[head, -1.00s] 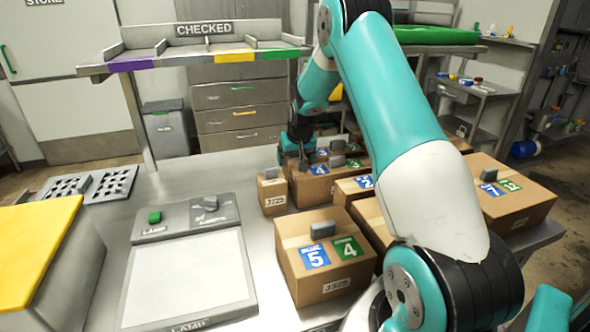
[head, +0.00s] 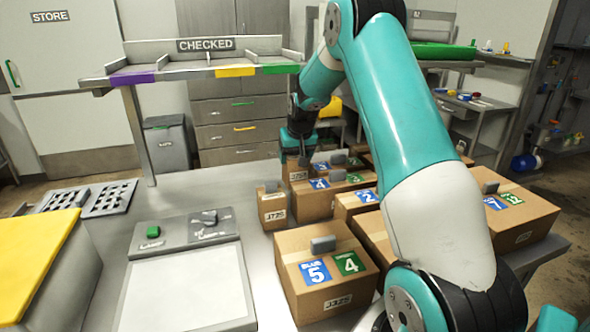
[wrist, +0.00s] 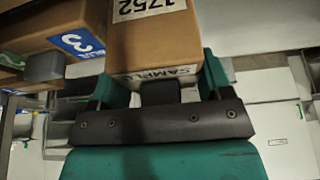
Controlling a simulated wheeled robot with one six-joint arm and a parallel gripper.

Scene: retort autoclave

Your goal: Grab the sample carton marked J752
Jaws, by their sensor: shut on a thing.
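My gripper (head: 297,152) is shut on a small brown sample carton (head: 298,173). In the wrist view the carton (wrist: 157,42) sits between the two teal fingers. Its white label reads 752 after a first character that is partly cut off, and a second label reads SAMPL, partly hidden. In the head view the carton hangs below the gripper at the left end of the group of larger boxes. Whether its underside clears everything behind the front boxes cannot be told.
Another small carton (head: 272,207), seemingly marked J725, stands just in front. Larger numbered boxes, including one marked 5 and 4 (head: 312,297), crowd the right. The CHECKED shelf (head: 190,72) stands behind. Bare table (head: 205,178) lies to the left.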

